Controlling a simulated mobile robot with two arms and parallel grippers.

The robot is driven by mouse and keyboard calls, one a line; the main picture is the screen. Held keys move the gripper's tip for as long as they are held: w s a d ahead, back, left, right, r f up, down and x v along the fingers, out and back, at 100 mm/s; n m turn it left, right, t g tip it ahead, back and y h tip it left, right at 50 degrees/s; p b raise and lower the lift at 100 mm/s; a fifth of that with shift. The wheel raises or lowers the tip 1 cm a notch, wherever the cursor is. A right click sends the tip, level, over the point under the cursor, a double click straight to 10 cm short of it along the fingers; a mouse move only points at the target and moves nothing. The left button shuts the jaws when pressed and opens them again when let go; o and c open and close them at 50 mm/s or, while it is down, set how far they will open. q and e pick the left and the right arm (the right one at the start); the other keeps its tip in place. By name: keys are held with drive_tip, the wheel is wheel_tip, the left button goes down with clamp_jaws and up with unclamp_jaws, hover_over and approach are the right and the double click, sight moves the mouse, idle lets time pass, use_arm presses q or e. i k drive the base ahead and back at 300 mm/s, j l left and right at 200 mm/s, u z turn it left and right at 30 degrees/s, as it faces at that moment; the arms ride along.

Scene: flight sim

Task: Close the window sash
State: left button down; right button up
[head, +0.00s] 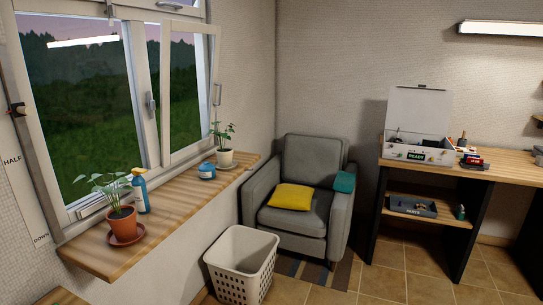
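The window sash (193,146) is a white-framed glass pane at the right part of the window, in the head view. It seems to stand ajar into the room, with its right edge out past the window frame (125,100); how wide it is open is hard to tell. A handle (217,94) shows on its right edge. Another grey handle (151,104) sits on the upright left of the sash. Neither of my grippers is in view.
The wooden sill (185,195) below holds a terracotta-potted plant (122,223), a blue spray bottle (140,192), a blue tub (207,170) and a white-potted plant (225,158). A white basket (240,265) and grey armchair (300,222) stand on the floor nearby.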

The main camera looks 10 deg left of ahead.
sight(167, 25)
drive_tip(key=i+z, duration=0.1)
drive_tip(key=i, duration=0.9)
drive_tip(key=i+j, duration=0.2)
drive_tip(key=i, duration=0.85)
drive_tip(key=l+z, duration=0.05)
